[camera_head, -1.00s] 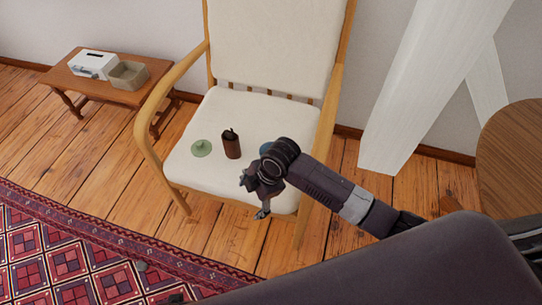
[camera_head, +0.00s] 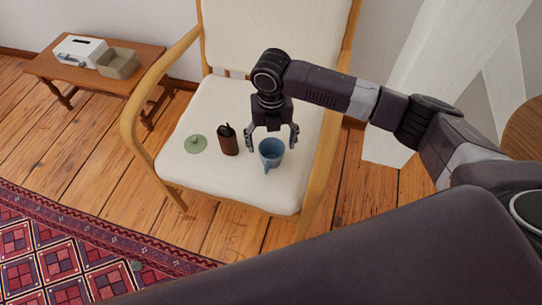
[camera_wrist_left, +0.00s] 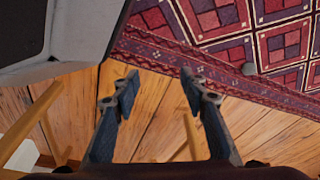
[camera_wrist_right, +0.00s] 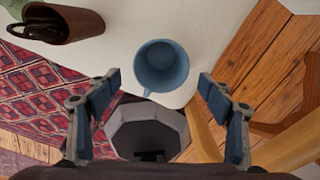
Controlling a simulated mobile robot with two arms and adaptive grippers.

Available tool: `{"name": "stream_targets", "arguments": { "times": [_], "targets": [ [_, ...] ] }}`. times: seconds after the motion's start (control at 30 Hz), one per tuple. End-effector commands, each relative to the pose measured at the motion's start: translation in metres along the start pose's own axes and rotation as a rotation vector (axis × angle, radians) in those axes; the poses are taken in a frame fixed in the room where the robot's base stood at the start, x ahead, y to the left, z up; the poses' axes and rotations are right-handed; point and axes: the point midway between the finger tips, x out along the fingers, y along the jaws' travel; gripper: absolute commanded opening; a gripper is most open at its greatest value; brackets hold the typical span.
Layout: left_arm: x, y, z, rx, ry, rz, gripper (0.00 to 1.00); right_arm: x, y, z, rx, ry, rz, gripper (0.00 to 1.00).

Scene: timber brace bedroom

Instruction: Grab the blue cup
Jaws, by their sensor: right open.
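The blue cup (camera_head: 271,152) stands upright on the cream chair seat, its handle toward the seat's front edge. It also shows in the right wrist view (camera_wrist_right: 162,66), with its open top facing the camera. My right gripper (camera_head: 271,134) is open and empty just above and behind the cup, one finger toward each side of it. In the right wrist view the cup lies beyond and between the open fingertips (camera_wrist_right: 160,82). My left gripper (camera_wrist_left: 158,82) is open and empty in the left wrist view, over the wood floor and rug; it does not show in the head view.
A brown cup-like container (camera_head: 228,141) stands close left of the blue cup, and a flat green item (camera_head: 195,144) lies further left. The wooden armrests (camera_head: 150,105) flank the seat (camera_head: 196,175). A low bench (camera_head: 130,82) holds a white box and a tray.

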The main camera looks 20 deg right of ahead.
Motion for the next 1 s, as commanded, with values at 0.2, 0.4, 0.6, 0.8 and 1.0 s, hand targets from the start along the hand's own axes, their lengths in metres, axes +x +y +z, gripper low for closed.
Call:
{"name": "stream_targets", "arguments": {
  "times": [0.2, 0.4, 0.6, 0.8, 1.0],
  "targets": [
    [-0.016, -0.001, -0.018, -0.003, 0.015, -0.002, 0.4, 0.033, -0.002, 0.002, 0.001, 0.002, -0.002, 0.74],
    [-0.024, -0.002, -0.023, -0.004, 0.017, -0.003, 0.4, 0.043, -0.002, 0.002, 0.0, -0.001, 0.0, 0.74],
    [-0.024, -0.002, -0.022, -0.004, 0.017, -0.003, 0.4, 0.042, -0.002, 0.002, 0.0, -0.001, 0.0, 0.71],
    [-0.024, -0.002, -0.022, -0.004, 0.017, -0.003, 0.4, 0.042, -0.002, 0.002, 0.001, -0.001, 0.0, 0.49],
    [-0.024, -0.002, -0.022, -0.004, 0.017, -0.003, 0.4, 0.042, -0.002, 0.003, 0.001, -0.001, 0.0, 0.27]
  ]
}}
